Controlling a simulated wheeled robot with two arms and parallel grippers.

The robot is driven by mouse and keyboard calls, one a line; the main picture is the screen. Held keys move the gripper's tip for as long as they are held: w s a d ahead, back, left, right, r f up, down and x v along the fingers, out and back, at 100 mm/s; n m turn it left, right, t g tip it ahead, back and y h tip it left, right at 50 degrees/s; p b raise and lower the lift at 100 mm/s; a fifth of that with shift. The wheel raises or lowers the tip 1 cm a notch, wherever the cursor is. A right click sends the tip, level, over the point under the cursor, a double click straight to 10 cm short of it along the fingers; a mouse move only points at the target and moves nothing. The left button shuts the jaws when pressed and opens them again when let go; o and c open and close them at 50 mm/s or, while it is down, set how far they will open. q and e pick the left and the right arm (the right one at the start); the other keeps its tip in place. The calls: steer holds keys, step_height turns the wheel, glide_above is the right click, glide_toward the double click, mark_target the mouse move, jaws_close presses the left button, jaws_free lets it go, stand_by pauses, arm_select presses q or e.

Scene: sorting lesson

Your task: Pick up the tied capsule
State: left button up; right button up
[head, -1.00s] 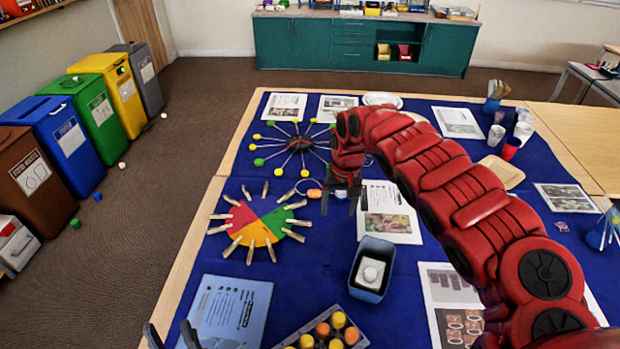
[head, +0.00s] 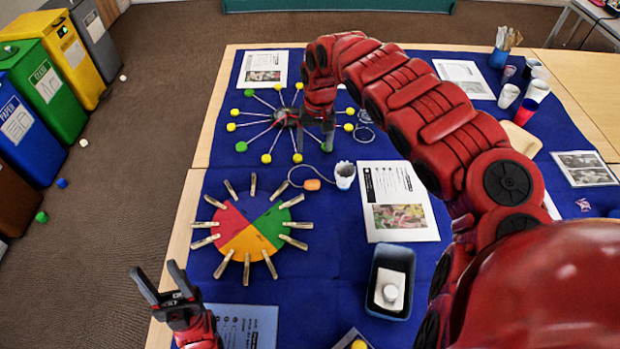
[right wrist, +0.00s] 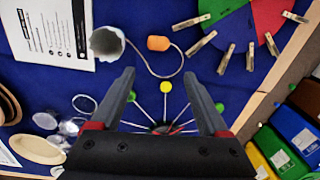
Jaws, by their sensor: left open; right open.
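An orange capsule (head: 312,184) lies on the blue cloth, tied by a thin cord that loops away from it. It also shows in the right wrist view (right wrist: 158,43). A whitish cup (head: 345,176) lies close beside it; in the right wrist view the cup (right wrist: 107,42) has a dark mouth. My right gripper (right wrist: 159,78) is open and empty, with the capsule beyond its fingertips, roughly midway between them in the picture. In the head view my right gripper (head: 314,142) is over the spoked wheel, behind the capsule. My left gripper (head: 160,284) is open and empty at the table's left front.
A coloured disc with clothespins (head: 248,227) lies left of the capsule. A spoked wheel with yellow and green balls (head: 268,157) is behind it. A printed sheet (head: 385,180) and a blue tub (head: 370,295) are to the right. Bare cloth surrounds the capsule's front side.

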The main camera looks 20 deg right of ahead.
glide_above(313, 182)
step_height(313, 182, down, 10)
steer(key=shift+w+a+f+p, duration=0.15)
steer(key=shift+f+p, duration=0.1)
steer(key=shift+p, duration=0.2)
steer(key=shift+f+p, duration=0.4)
steer(key=shift+f, duration=2.45)
steer(key=c, duration=1.1)
